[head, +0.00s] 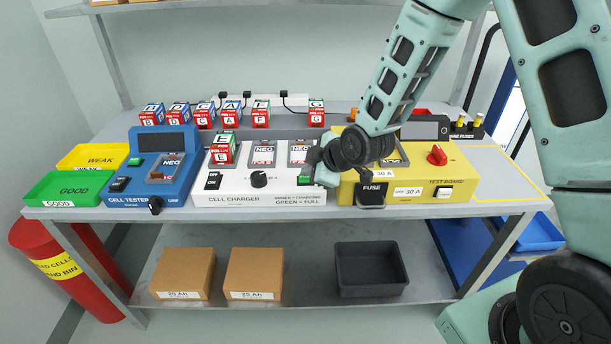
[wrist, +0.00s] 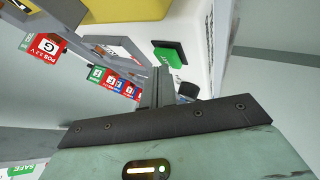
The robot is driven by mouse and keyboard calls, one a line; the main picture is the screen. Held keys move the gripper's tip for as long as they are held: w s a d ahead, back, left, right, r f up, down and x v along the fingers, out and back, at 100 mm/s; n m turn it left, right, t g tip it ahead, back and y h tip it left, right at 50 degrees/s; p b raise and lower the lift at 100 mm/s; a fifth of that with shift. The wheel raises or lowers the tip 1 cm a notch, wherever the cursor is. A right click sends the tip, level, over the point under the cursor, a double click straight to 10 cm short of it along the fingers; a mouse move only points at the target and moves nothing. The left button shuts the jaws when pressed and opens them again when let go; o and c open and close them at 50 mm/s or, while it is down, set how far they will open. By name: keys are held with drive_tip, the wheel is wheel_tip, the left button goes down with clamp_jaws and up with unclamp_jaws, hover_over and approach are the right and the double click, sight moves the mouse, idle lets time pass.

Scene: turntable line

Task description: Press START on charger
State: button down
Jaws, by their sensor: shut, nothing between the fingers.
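The white cell charger (head: 258,198) stands mid-bench, with a black ON/OFF switch (head: 213,181) and a black knob (head: 259,179) on its front. A green button (head: 305,181) shows at the charger's right end, partly covered by my gripper (head: 317,175). In the wrist view the green button (wrist: 172,56), with white lettering too small to read, sits in a dark frame on a white face. My gripper's fingers (wrist: 161,76) are shut and empty, close to the button; I cannot tell whether they touch it. A cell marked E (head: 222,150) stands in the charger's left bay.
The blue cell tester (head: 160,187) stands left of the charger, the yellow test board (head: 430,180) right beside it. Several marked cells stand in a row behind. Green (head: 70,187) and yellow (head: 95,157) trays sit at the left end.

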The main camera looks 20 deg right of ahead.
drive_tip(key=shift+r, duration=0.55)
drive_tip(key=shift+r+p, duration=0.15)
drive_tip(key=shift+p, duration=0.2)
wheel_tip(320, 180, up, 5)
drive_tip(key=p, duration=0.3)
idle(0.5)
drive_tip(key=s+a+r+m+g, duration=0.1)
drive_tip(key=s+a+r+g, duration=0.15)
drive_tip(key=s, duration=0.25)
drive_tip(key=s+a+r+m+g+h, duration=0.1)
drive_tip(key=s+a, duration=0.2)
drive_tip(key=s, duration=0.2)
drive_tip(key=s+a+r+m+g, duration=0.1)
drive_tip(key=s+a+r, duration=0.1)
drive_tip(key=s, duration=0.4)
drive_tip(key=s+r+m+g+h, duration=0.2)
drive_tip(key=s+r+m+g, duration=0.1)
drive_tip(key=s, duration=1.3)
drive_tip(key=shift+s+d+r+g, duration=0.25)
drive_tip(key=shift+d+r+g, duration=0.1)
drive_tip(key=shift+r+g, duration=0.15)
